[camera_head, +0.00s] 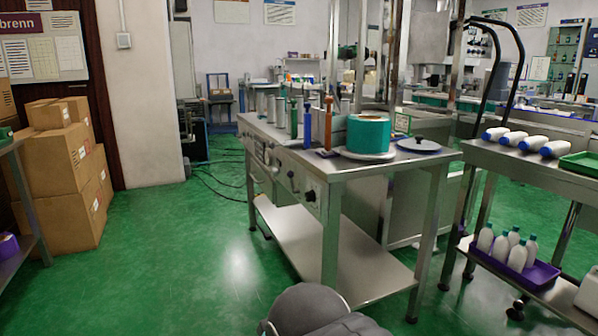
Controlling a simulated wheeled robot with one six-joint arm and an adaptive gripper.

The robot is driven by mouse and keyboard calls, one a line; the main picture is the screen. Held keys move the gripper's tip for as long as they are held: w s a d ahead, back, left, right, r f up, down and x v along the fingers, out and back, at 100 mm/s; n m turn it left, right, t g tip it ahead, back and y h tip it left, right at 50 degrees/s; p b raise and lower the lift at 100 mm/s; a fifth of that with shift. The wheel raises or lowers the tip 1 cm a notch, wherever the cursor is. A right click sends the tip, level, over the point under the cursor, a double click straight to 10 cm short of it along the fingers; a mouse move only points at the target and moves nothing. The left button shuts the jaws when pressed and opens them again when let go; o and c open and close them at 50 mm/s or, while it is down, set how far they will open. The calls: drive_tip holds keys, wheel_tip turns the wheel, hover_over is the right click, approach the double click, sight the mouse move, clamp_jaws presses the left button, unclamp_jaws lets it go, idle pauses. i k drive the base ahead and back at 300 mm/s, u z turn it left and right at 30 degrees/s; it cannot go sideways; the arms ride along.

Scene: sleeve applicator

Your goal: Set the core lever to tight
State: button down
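A steel bench-like machine (365,172) stands in the middle of the view. A teal roll or drum (368,136) sits on its top. Left of the drum, several upright coloured posts stand in a row, among them an orange one (328,124), a blue one (307,126) and a green one (293,118). Small dark knobs (310,195) show on the machine's left side panel. I cannot tell which part is the core lever, and no lever setting is readable. My gripper is not in view; grey rounded parts of my own body show at the bottom.
A steel trolley (490,158) on the right holds white bottles (508,139), a green tray (580,165) and a purple tray (515,272) of bottles below. Cardboard boxes (62,165) are stacked at left. Green floor (180,260) is clear between boxes and machine; cables lie behind.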

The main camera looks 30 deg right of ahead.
sight(290, 174)
drive_tip(key=z, duration=0.25)
drive_tip(key=i, duration=0.85)
drive_tip(key=z, duration=0.05)
